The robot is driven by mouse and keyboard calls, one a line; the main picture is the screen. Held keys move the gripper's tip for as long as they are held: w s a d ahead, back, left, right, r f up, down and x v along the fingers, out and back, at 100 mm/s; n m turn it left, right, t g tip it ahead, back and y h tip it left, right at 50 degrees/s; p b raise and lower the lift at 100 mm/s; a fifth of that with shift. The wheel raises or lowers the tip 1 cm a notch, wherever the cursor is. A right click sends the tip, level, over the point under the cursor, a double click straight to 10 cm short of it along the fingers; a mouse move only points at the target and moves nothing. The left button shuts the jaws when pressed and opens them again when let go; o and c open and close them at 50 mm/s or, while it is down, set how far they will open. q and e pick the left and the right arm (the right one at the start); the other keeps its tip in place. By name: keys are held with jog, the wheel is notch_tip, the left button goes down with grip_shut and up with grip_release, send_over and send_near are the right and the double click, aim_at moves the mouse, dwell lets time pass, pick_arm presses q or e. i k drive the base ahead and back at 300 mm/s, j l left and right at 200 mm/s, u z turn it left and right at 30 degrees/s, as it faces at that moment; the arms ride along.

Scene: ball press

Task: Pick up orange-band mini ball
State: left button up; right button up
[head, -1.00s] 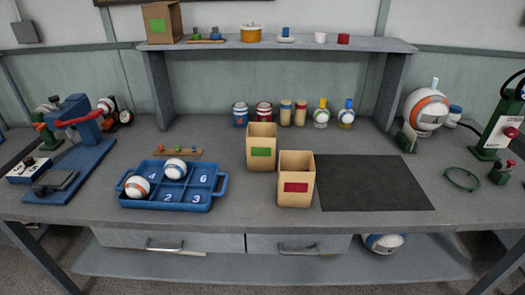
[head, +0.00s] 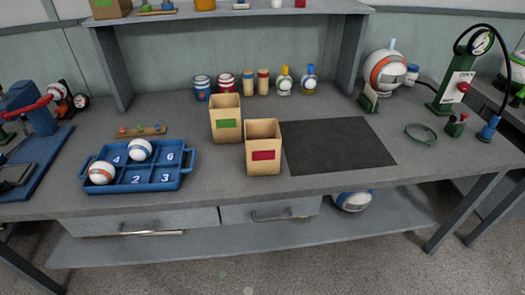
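The orange-band mini ball (head: 101,173) is white with an orange band. It sits in the front-left compartment of the blue numbered tray (head: 190,158), at the left of the bench. A second mini ball with a blue band (head: 140,150) sits in the tray's back-middle compartment. Numbers 4, 6, 2 and 3 show in the bare compartments. Neither of my grippers is in view.
Two open boxes, green-labelled (head: 226,108) and red-labelled (head: 263,136), stand right of the tray. A dark mat (head: 338,145) lies bare beside them. A blue press (head: 38,145) stands left; a large orange-band ball (head: 388,72) sits back right. A peg strip (head: 139,131) lies behind the tray.

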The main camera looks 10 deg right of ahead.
aim_at(101, 173)
jog(key=i+j+u, duration=0.15)
jog(key=j+u, duration=0.25)
jog(key=i+j+u, duration=0.15)
jog(key=u, duration=0.25)
jog(key=i+j+u, duration=0.2)
jog(key=u, duration=0.15)
jog(key=i+l, duration=0.05)
